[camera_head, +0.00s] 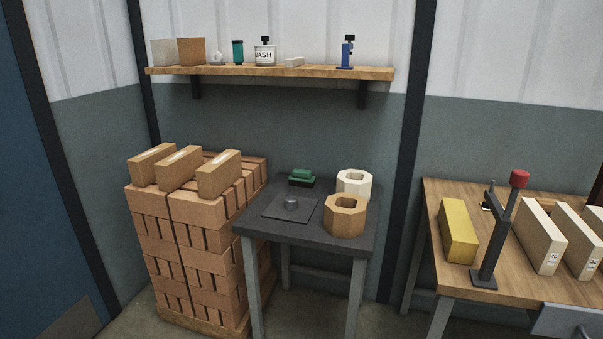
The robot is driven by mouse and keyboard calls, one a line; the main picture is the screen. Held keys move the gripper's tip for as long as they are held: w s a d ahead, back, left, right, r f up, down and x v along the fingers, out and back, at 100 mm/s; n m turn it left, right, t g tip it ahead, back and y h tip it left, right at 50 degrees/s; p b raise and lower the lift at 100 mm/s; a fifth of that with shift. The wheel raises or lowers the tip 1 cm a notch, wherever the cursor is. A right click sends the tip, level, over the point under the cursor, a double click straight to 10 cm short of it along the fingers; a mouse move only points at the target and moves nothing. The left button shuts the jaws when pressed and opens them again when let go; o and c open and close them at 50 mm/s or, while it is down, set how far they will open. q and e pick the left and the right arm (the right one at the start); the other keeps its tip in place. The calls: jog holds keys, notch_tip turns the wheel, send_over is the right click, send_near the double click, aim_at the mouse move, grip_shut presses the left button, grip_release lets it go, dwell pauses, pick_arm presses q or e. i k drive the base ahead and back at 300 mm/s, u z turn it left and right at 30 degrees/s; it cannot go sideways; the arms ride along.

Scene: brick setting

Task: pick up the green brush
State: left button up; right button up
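The green brush (302,175) lies on the small dark table (268,228), near its back edge. It has a green top and a dark base, which looks like bristles. A dark square plate with a grey knob (291,203) lies just in front of it. A cream octagonal ring (354,184) stands to the right of the brush, apart from it.
A brown octagonal ring (345,215) stands at the small table's right side. A tall brick stack (190,240) is close on the left. A wall shelf (270,72) with several items hangs above. A wooden workbench (470,275) with blocks stands on the right.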

aim_at(302, 178)
jog(key=z, duration=0.4)
jog(key=i, duration=1.6)
jog(key=u, duration=0.6)
